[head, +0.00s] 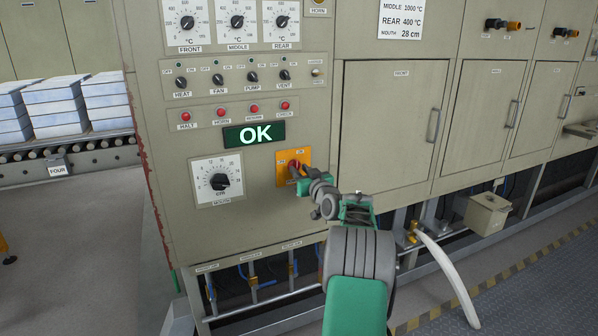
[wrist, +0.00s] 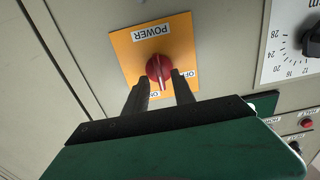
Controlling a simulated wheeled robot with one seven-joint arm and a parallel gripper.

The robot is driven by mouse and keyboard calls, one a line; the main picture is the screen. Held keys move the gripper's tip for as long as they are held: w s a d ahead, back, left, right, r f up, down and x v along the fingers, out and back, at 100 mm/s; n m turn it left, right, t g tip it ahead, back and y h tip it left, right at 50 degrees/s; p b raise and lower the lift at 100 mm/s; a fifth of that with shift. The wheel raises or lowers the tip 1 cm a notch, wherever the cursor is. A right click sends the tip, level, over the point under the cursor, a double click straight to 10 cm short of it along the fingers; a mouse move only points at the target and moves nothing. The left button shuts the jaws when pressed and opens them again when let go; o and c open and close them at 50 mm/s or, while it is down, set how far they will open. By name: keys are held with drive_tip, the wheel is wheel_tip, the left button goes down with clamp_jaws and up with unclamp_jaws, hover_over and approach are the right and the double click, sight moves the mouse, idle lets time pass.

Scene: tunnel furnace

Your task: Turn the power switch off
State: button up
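The power switch is a red rotary knob on an orange plate (head: 281,180) low on the control panel, partly hidden by my gripper in the head view. In the wrist view the red knob (wrist: 159,67) shows upside down on the orange plate (wrist: 125,45) marked POWER. The OFF label (wrist: 190,74) is at the plate's right, and the ON label, partly covered, is below the knob. The knob's ridge runs roughly up and down there, toward the ON side. My gripper (wrist: 163,82) is open, its dark fingers on either side of the knob's lower part; contact is unclear.
A MOUTH dial (head: 220,181) sits left of the switch, with a lit OK display (head: 254,135) and red buttons above. A closed cabinet door (head: 390,128) is to the right. Pipes and a white hose (head: 449,275) are below.

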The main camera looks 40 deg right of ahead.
drive_tip(key=shift+w+d, duration=0.2)
drive_tip(key=shift+w, duration=0.5)
drive_tip(key=shift+c, duration=0.3)
clamp_jaws()
